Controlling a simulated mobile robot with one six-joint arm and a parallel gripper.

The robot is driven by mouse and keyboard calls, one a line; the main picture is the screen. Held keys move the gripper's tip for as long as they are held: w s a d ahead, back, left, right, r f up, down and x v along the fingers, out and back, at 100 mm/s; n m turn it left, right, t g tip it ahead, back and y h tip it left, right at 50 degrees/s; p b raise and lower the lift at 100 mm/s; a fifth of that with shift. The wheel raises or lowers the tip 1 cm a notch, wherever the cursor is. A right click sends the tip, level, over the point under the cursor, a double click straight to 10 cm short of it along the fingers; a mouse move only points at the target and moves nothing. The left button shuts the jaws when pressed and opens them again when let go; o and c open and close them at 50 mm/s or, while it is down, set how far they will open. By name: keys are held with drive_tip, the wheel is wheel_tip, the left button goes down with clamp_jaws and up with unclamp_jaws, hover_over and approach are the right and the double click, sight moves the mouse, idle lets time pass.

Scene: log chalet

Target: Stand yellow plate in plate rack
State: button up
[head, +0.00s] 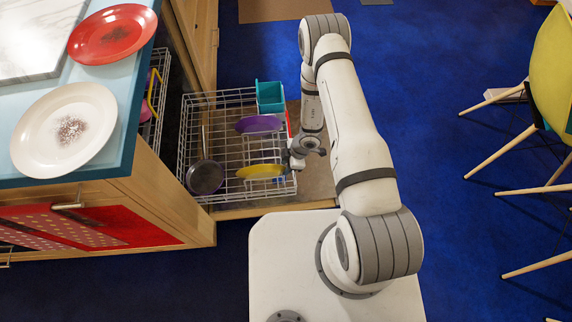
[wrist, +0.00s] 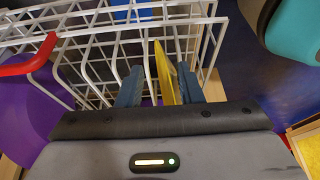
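The yellow plate (head: 260,171) stands nearly on edge in the white wire plate rack (head: 222,97), near its front right. In the wrist view the yellow plate (wrist: 166,75) is seen edge-on between the two blue-grey fingers of my gripper (wrist: 158,88). The fingers are apart, with a gap between the left finger and the plate; the right finger is close to it, and contact is unclear. White rack wires (wrist: 100,45) surround the plate and fingers. In the head view my gripper (head: 297,158) is at the plate's right side, its fingers mostly hidden.
The counter at left holds a red plate (head: 112,34) and a stained white plate (head: 64,130). A yellow chair (head: 553,70) stands at right; blue floor lies between.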

drive_tip(key=p+v, duration=0.1)
drive_tip(key=v, duration=0.6)
drive_tip(key=shift+r+p, duration=0.35)
drive_tip(key=shift+d, duration=0.15)
